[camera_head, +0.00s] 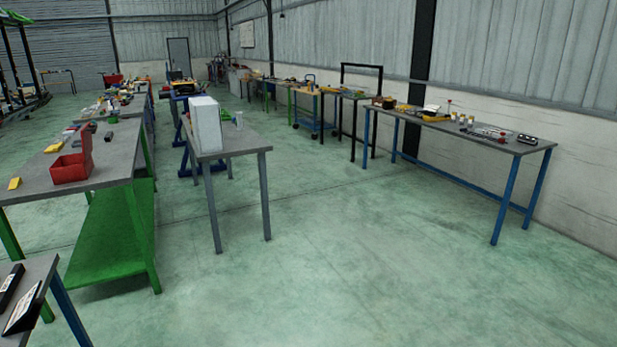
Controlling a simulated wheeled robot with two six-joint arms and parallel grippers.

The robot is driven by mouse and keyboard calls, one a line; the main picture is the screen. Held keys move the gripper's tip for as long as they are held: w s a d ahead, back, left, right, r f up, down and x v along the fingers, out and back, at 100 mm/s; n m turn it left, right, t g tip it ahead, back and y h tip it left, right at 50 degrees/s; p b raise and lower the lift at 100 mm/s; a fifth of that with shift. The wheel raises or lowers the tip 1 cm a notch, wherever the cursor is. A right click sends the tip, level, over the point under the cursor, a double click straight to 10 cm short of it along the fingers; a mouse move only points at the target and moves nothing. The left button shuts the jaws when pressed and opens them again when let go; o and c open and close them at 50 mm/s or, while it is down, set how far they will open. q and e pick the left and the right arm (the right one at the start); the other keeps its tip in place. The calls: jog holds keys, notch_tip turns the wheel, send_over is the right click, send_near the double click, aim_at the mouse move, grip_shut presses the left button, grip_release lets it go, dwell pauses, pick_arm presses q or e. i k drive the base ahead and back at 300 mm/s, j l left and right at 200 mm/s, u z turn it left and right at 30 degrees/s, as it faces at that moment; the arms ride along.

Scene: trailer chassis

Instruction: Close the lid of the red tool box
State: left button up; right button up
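The red tool box (70,169) stands on the grey top of a green-legged workbench (120,172) at the left. Neither of my grippers shows in this view.
A yellow item (14,183) lies left of the box. A grey table (250,143) with a white box (206,125) stands right of the workbench. A blue-legged table (480,137) is along the right wall. Open green floor (350,260) fills the middle and front.

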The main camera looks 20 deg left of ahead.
aim_at(86, 140)
jog(key=i+j+u, duration=0.3)
jog(key=i+u, duration=0.2)
jog(key=i+j+u, duration=0.1)
jog(key=i+u, duration=0.35)
jog(key=i, duration=0.2)
jog(key=i+l+u, duration=0.15)
jog(key=i+u, duration=0.35)
jog(key=i, duration=0.1)
